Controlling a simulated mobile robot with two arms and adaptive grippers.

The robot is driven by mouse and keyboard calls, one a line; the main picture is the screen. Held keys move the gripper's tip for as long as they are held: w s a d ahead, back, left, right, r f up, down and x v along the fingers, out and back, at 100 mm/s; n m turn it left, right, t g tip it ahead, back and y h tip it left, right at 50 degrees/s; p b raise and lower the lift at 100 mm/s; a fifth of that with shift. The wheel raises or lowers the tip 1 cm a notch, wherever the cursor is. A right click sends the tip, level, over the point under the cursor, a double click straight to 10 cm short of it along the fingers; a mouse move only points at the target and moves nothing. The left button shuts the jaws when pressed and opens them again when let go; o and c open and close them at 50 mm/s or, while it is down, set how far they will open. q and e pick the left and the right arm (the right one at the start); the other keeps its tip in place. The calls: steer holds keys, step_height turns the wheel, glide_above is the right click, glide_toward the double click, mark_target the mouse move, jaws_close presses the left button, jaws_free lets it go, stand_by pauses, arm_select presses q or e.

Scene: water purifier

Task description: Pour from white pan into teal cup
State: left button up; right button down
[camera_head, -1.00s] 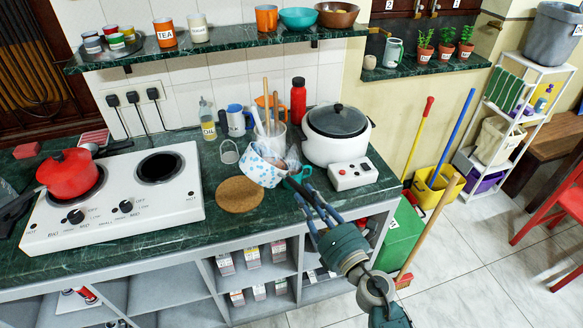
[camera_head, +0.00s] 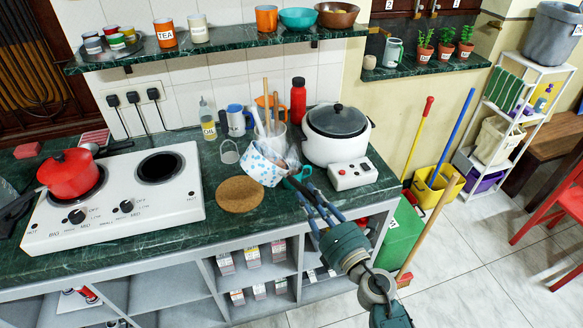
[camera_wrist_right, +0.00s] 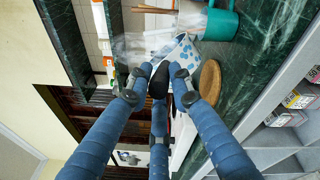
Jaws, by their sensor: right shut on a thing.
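The white pan (camera_head: 259,165), with blue spots on its side, is steeply tilted above the counter beside the cork mat. My right gripper (camera_head: 307,190) is shut on its dark handle, which shows between the blue fingers (camera_wrist_right: 160,78) in the right wrist view. The pan (camera_wrist_right: 179,55) shows there just beyond the fingertips. The teal cup (camera_head: 302,173) is mostly hidden behind the pan and gripper in the head view. In the right wrist view the teal cup (camera_wrist_right: 219,22) and its handle show clearly, close to the pan. I cannot see inside either. My left gripper is out of view.
A rice cooker (camera_head: 336,135) stands close behind the teal cup. A clear container with wooden utensils (camera_head: 270,133) is behind the pan. A cork mat (camera_head: 240,194) lies left of the pan. The hob (camera_head: 115,195) with a red pot (camera_head: 70,174) is further left.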

steer(key=shift+w+r, duration=0.1)
steer(key=shift+r, duration=0.1)
steer(key=shift+f, duration=0.3)
steer(key=s+a+f+n+b, duration=0.4)
steer(key=s+a+n+b, duration=0.1)
steer(key=a+n, duration=0.3)
steer(key=shift+f+n+b, duration=0.2)
steer(key=shift+n+b, duration=0.5)
steer(key=shift+n, duration=0.1)
steer(key=shift+a, duration=0.1)
